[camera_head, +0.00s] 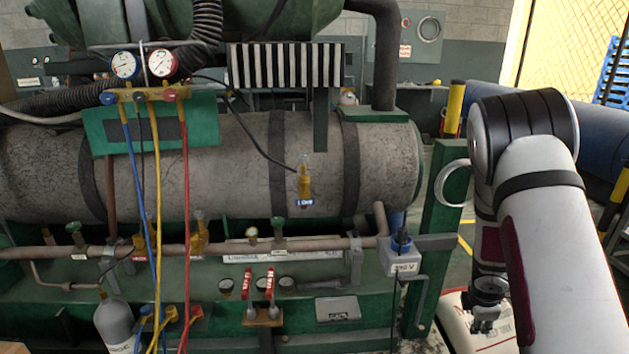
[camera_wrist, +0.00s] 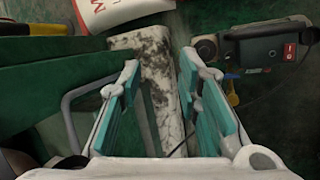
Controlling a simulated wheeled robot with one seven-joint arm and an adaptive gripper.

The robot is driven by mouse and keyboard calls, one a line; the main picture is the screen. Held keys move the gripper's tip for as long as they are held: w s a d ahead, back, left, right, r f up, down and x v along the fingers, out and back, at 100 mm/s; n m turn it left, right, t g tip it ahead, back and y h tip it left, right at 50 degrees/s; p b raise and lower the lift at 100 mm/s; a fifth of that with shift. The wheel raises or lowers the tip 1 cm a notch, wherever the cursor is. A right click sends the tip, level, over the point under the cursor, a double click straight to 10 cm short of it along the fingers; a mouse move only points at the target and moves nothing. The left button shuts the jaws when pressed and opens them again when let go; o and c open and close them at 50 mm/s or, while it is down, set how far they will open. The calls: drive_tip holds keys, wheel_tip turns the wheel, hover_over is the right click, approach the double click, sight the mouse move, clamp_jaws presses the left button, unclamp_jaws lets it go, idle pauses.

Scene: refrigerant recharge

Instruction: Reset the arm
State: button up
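My arm (camera_head: 545,210) is at the right of the head view, bent at the elbow with its lower part hanging down. Its lower end is partly cut off or hidden there. In the wrist view my gripper (camera_wrist: 158,60) has its two teal-padded fingers spread apart. Nothing is held between them. Behind the gap lies a worn, speckled whitish beam, apart from the pads as far as I can tell.
The grey tank (camera_head: 230,165) with gauges (camera_head: 143,66), coloured hoses and valves fills the left and middle. A grey 220 V box (camera_head: 400,257) and green post (camera_head: 447,225) stand close left of my arm. The wrist view shows a machine with a red switch (camera_wrist: 289,51).

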drive_tip(key=s+a+r+m+h, duration=0.1)
drive_tip(key=s+a+r+m, duration=0.15)
drive_tip(key=r, duration=0.55)
drive_tip(key=s+a+r+m, duration=0.1)
drive_tip(key=s+r+m, duration=0.25)
drive_tip(key=r, duration=0.45)
drive_tip(key=s+a+r+m+h, duration=0.1)
drive_tip(key=s+r+m, duration=0.25)
drive_tip(key=r, duration=0.45)
drive_tip(key=s+a+r+m+g+y, duration=0.1)
drive_tip(key=s+a+r+m+y, duration=0.15)
drive_tip(key=s+a, duration=0.6)
drive_tip(key=s+a+r+m+g+y, duration=0.1)
drive_tip(key=s+a+r+m, duration=0.3)
drive_tip(key=s, duration=0.7)
drive_tip(key=s+a+r+g+y, duration=0.1)
drive_tip(key=s+a+y, duration=0.1)
drive_tip(key=s+a, duration=0.7)
wheel_tip(320, 180, up, 31)
drive_tip(key=d+t+p, duration=0.1)
drive_tip(key=t+p, duration=0.3)
drive_tip(key=p, duration=2.5)
drive_tip(key=shift+s+d+r+p, duration=0.2)
drive_tip(key=shift+d+p, duration=0.1)
drive_tip(key=shift+f, duration=0.1)
